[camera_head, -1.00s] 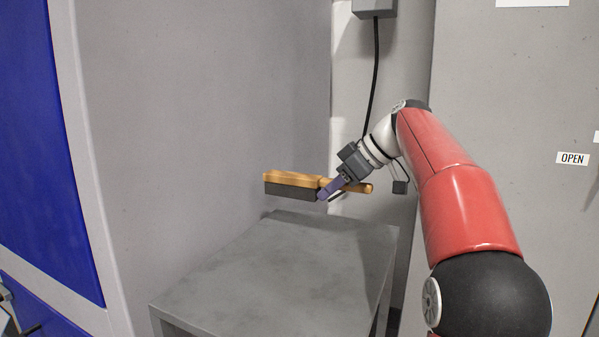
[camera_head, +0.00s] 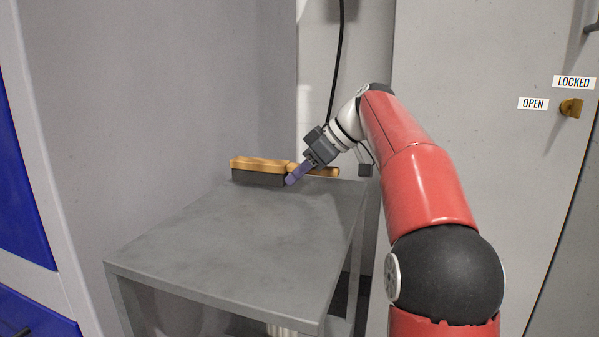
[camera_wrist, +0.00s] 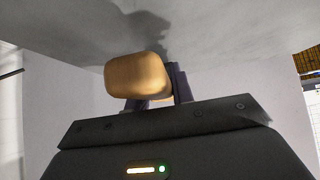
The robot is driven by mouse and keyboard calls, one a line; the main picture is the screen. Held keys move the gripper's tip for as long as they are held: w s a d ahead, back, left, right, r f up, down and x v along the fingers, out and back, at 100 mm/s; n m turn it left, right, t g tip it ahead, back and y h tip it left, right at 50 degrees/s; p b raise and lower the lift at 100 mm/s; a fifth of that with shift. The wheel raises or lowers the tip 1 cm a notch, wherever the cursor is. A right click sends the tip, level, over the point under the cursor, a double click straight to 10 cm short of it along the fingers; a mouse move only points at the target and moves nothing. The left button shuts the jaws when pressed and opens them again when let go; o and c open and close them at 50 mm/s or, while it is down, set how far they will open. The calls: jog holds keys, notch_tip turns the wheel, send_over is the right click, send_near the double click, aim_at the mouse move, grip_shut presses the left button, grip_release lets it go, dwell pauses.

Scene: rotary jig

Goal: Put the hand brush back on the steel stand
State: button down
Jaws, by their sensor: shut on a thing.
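The hand brush (camera_head: 260,164) has a wooden body and handle with dark bristles pointing down. It is level, at the far edge of the grey steel stand (camera_head: 240,230) in the head view. Its bristles look at or just above the stand's top; I cannot tell if they touch. My gripper (camera_head: 293,178) is shut on the brush's handle, whose end sticks out to the right of the fingers. In the wrist view the rounded wooden handle end (camera_wrist: 138,75) sits at the fingers and hides part of them.
The stand's top is otherwise bare. A grey wall panel (camera_head: 160,90) rises behind and to the left. A grey door with a brass lock (camera_head: 571,107) is at the right. A black cable (camera_head: 336,60) hangs behind the arm.

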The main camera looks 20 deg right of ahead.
jog(key=shift+f+b, duration=0.55)
jog(key=shift+f, duration=0.1)
jog(key=c, duration=1.1)
grip_release()
jog(key=shift+r, duration=0.1)
